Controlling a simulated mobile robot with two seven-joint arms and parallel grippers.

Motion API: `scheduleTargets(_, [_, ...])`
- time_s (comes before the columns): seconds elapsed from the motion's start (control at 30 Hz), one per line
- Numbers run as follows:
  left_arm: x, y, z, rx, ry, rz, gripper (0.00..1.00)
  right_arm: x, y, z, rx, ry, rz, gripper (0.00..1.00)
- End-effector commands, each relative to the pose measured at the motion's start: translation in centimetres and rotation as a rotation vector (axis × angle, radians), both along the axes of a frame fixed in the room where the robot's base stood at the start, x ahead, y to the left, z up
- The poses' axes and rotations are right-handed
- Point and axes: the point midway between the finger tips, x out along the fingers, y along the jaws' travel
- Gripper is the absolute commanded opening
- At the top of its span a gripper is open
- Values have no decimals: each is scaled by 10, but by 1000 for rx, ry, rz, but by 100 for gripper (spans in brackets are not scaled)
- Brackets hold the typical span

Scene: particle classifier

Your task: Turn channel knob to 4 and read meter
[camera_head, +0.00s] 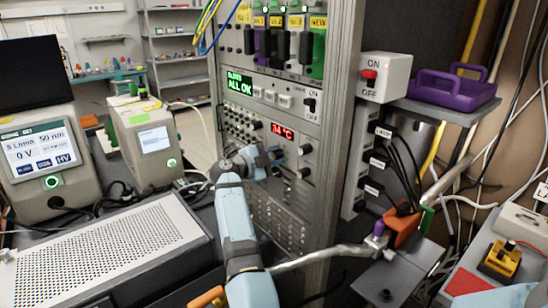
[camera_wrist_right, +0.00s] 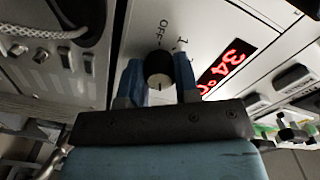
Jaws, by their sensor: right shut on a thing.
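My right gripper (camera_head: 268,160) reaches the front of the tall instrument rack, on the panel just below the red digital meter (camera_head: 281,131). In the right wrist view its two blue fingers (camera_wrist_right: 158,78) are shut on the dark round channel knob (camera_wrist_right: 158,68), one on each side. The labels "OFF" and "1" are printed on the panel beside the knob; further labels are hidden. I cannot tell where the knob points. The meter (camera_wrist_right: 225,67) shows red digits that look like 34 °C. In the head view the gripper hides the knob. My left gripper is not in view.
More black knobs (camera_head: 305,149) sit to the right of the gripper on the rack. A green "ALL OK" display (camera_head: 240,84) is above. A perforated metal box (camera_head: 105,250) stands at left, and a shelf with a purple case (camera_head: 452,90) and cables is at right.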

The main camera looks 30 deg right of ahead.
Motion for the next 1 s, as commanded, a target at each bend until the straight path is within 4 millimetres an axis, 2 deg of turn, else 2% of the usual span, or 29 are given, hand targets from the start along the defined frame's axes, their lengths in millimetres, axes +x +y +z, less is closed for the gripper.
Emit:
scheduleTargets(0.37, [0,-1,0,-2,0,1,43,0,0,0,1,-5,-1,6])
scheduleTargets(0.4, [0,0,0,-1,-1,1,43,0,0,0,1,-5,-1,34])
scheduleTargets(0.5, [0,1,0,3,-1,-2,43,0,0,0,1,-4,-1,55])
scheduleTargets(0.83, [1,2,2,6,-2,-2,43,0,0,1,-1,12,0,55])
scheduleTargets(1.0, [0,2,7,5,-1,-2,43,0,-1,2,-13,130,-1,55])
